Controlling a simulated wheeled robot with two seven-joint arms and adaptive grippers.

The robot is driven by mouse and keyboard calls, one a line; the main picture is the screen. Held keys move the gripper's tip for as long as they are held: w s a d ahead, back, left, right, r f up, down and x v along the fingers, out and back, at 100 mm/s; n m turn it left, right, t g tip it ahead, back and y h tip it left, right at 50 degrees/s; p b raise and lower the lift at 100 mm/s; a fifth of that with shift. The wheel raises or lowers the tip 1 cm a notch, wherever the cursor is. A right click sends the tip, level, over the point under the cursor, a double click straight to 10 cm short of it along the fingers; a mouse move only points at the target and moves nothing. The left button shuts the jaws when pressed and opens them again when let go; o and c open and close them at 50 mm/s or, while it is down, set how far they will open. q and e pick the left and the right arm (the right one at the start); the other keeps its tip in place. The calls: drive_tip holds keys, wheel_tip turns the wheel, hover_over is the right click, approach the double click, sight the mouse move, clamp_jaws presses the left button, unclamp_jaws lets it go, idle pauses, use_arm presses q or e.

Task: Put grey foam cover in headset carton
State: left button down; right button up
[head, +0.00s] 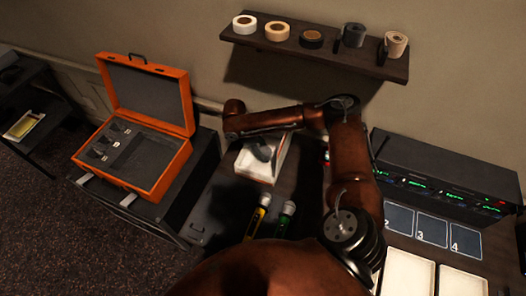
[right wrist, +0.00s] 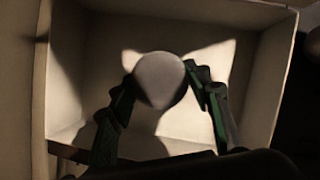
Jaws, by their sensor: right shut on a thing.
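The headset carton is an open, pale box (head: 271,168) on the desk in the middle of the head view. It fills most of the right wrist view, where its inner walls and floor (right wrist: 275,75) show. My right gripper (head: 262,151) reaches into the carton's opening. In the right wrist view, its two fingers (right wrist: 160,92) are shut on a rounded grey foam cover (right wrist: 160,78), which is over the carton's floor, within the walls. I cannot tell whether the cover touches the floor. My left gripper is not in view.
An orange case (head: 178,172) stands open at left. Two microphones with yellow (head: 264,201) and green (head: 289,208) bands lie in front of the carton. A rack (head: 440,175) and numbered pads (head: 432,228) are at right. A wall shelf (head: 290,50) holds several rolls.

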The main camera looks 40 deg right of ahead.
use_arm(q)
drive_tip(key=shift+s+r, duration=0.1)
use_arm(e)
drive_tip(key=o, duration=0.7)
drive_tip(key=shift+f, duration=0.1)
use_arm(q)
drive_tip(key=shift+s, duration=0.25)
use_arm(e)
drive_tip(key=shift+o, duration=0.2)
use_arm(q)
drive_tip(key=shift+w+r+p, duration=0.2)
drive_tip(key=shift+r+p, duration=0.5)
drive_tip(key=shift+p, duration=0.15)
use_arm(e)
drive_tip(key=v, duration=1.2)
